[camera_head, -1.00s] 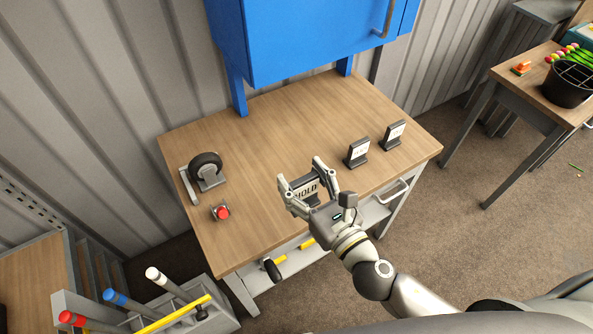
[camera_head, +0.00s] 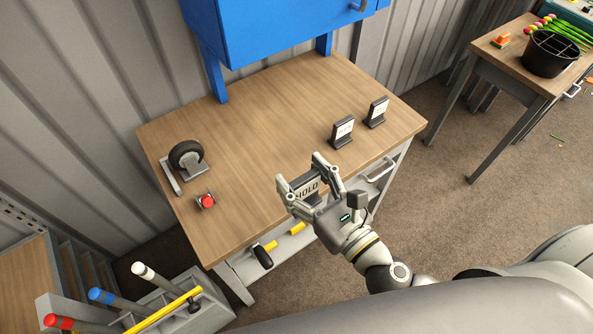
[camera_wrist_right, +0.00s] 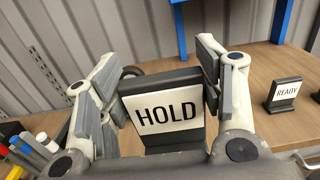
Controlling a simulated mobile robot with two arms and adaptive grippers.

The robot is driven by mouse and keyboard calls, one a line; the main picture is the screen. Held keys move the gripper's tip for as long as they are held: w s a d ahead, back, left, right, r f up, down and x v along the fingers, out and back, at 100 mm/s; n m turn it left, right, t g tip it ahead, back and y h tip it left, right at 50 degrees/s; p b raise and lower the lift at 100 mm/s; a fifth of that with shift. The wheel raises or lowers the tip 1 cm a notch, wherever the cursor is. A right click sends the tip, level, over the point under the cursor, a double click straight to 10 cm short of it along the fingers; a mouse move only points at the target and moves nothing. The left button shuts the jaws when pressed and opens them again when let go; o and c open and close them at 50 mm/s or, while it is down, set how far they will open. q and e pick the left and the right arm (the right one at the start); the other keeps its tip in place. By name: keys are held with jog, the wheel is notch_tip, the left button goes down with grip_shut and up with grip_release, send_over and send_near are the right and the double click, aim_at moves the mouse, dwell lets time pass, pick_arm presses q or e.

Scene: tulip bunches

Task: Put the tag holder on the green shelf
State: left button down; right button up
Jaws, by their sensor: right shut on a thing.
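My right gripper (camera_head: 302,176) is shut on a black tag holder (camera_head: 307,189) with a white card reading HOLD. The holder also shows in the right wrist view (camera_wrist_right: 168,108), upright between the two fingers. In the head view the gripper and holder are at the front edge of the wooden workbench (camera_head: 240,120); how high they are above it is hard to tell. Two similar holders stand on the bench, one nearer (camera_head: 342,131) and one farther right (camera_head: 376,112); the nearer card reads READY in the wrist view (camera_wrist_right: 286,92). No green shelf is in view. My left gripper is not in view.
A blue cabinet (camera_head: 270,25) stands over the bench's back. A caster wheel (camera_head: 186,155) and a red button (camera_head: 207,201) are at the bench's left. A grey bin with coloured-ended tubes (camera_head: 205,315) stands front left. Another table (camera_head: 510,60) with a black bucket (camera_head: 552,52) is right.

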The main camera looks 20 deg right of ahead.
jog(key=shift+b+v, duration=0.7)
jog(key=shift+v, duration=2.1)
jog(key=v, duration=0.9)
jog(key=shift+p, duration=0.35)
jog(key=shift+r, duration=0.1)
